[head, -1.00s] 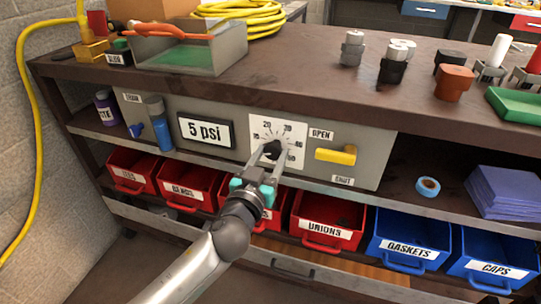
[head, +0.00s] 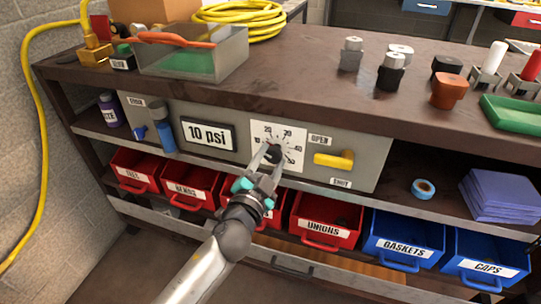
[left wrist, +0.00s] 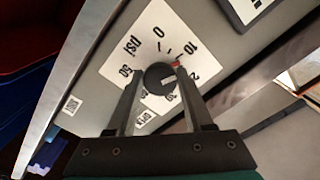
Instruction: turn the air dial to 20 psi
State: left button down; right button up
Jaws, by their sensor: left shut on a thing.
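The air dial is a black knob (head: 272,154) on a white numbered plate (head: 292,136) on the grey panel. It also shows in the left wrist view (left wrist: 160,79), with a red mark near the 10. The display (head: 207,134) left of the plate reads "10 psi". My left gripper (head: 265,160) is shut on the knob, one finger on each side; its fingers also show in the left wrist view (left wrist: 160,88). The fingers partly hide the knob and the lower left of the plate. My right gripper is not in view.
A yellow valve handle (head: 334,160) sits between OPEN and SHUT labels right of the dial. A blue drain piece (head: 160,135) is at the panel's left. Red bins (head: 322,222) and blue bins (head: 408,238) stand below. The shelf right of the panel holds blue tape (head: 423,188).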

pick_arm(q)
jog(key=m+p, duration=0.1)
jog(key=m, duration=0.2)
jog(key=shift+r+m, duration=0.1)
jog(key=shift+m, duration=0.3)
jog(key=m+p, duration=0.1)
jog(key=m, duration=0.3)
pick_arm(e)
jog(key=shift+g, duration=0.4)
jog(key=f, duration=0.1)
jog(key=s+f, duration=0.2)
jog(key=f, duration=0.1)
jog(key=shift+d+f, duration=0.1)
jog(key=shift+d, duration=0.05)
pick_arm(q)
jog(key=shift+m, duration=0.3)
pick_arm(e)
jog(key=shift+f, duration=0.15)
pick_arm(q)
jog(key=shift+c, duration=1.5)
grip_release()
